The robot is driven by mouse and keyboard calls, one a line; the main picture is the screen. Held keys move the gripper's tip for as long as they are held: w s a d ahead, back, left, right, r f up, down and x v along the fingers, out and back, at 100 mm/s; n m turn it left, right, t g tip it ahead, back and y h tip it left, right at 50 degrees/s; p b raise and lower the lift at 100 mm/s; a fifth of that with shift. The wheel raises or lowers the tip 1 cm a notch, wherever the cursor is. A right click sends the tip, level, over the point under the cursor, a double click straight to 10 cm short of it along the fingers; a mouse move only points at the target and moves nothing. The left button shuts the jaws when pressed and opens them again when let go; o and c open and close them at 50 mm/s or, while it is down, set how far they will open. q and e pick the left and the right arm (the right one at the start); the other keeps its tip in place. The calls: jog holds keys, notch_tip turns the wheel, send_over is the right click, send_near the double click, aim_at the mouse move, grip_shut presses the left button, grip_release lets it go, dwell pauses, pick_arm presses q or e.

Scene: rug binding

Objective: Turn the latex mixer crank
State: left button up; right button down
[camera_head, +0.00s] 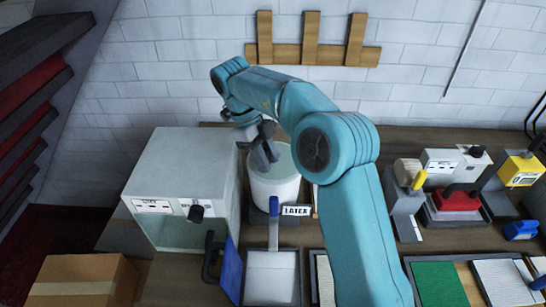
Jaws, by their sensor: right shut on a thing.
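The latex mixer is a white round tub (277,190) with a pale inside, behind a small sign reading LATEX (296,211). My right arm, teal, comes up from the bottom and bends left over the back of the tub. My right gripper (263,150) points down at the tub's upper left rim, its dark fingers shut on the mixer crank. The crank itself is mostly hidden by the fingers and wrist. My left gripper is not in view.
A grey cabinet box (185,180) stands close left of the tub. A blue-handled tool (273,225) and a pale tray (271,275) lie in front. A red-based machine (457,200) and a yellow device (520,170) stand right. A cardboard box (82,280) sits lower left.

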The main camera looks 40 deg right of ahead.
jog(key=w+m, duration=0.1)
jog(key=m+y, duration=0.1)
jog(key=m, duration=0.1)
jog(key=shift+w+a+r+m, duration=0.1)
jog(key=shift+w+a+m, duration=0.2)
jog(key=shift+w, duration=0.1)
jog(key=shift+w+m+y, duration=0.4)
jog(key=shift+m, duration=0.4)
jog(key=shift+w+m+y, duration=0.35)
jog(key=shift+m+y, duration=0.05)
jog(key=shift+m, duration=0.4)
jog(key=c, duration=1)
grip_release()
jog(key=shift+o, duration=0.2)
